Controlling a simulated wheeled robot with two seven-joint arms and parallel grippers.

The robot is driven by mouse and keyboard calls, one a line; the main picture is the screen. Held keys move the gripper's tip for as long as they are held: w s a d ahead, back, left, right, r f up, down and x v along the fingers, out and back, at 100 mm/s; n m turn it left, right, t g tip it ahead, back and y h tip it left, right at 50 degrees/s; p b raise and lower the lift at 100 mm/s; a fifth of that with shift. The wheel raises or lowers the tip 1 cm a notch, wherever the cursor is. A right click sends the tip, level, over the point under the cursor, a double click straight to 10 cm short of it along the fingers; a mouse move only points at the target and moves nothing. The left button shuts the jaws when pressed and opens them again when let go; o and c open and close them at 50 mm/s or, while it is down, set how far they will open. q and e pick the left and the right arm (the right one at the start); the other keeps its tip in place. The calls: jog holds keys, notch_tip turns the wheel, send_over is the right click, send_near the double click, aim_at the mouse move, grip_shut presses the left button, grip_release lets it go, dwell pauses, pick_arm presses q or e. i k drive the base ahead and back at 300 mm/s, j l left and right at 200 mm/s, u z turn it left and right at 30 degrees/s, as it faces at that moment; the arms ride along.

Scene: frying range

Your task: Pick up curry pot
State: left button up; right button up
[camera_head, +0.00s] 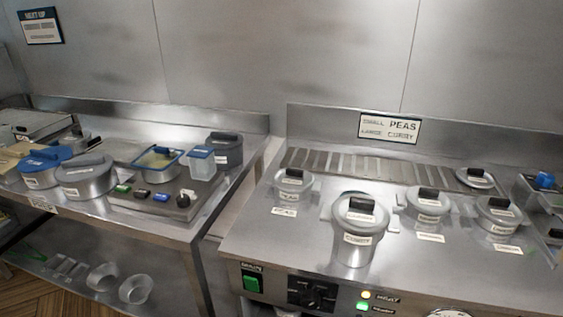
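The curry pot (356,249) is a tall steel pot with a grey lid and black knob. It stands upright on the front middle of the steel range top, with a white label reading CURRY on its front. A smaller pot labelled PEAS (292,188) stands behind it to the left. Two more small lidded pots, one (428,208) just right of the curry pot and one (497,217) farther right, have labels too small to read. Neither of my grippers shows in the view.
A slatted strip (370,167) and a sign (390,127) stand behind the pots. A separate lid (476,179) lies at the back right. The left counter (150,222) holds several pots and containers. A gap separates it from the range.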

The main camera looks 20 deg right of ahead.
aim_at(354, 249)
jog(key=i+j+z, duration=0.1)
jog(key=z, duration=0.85)
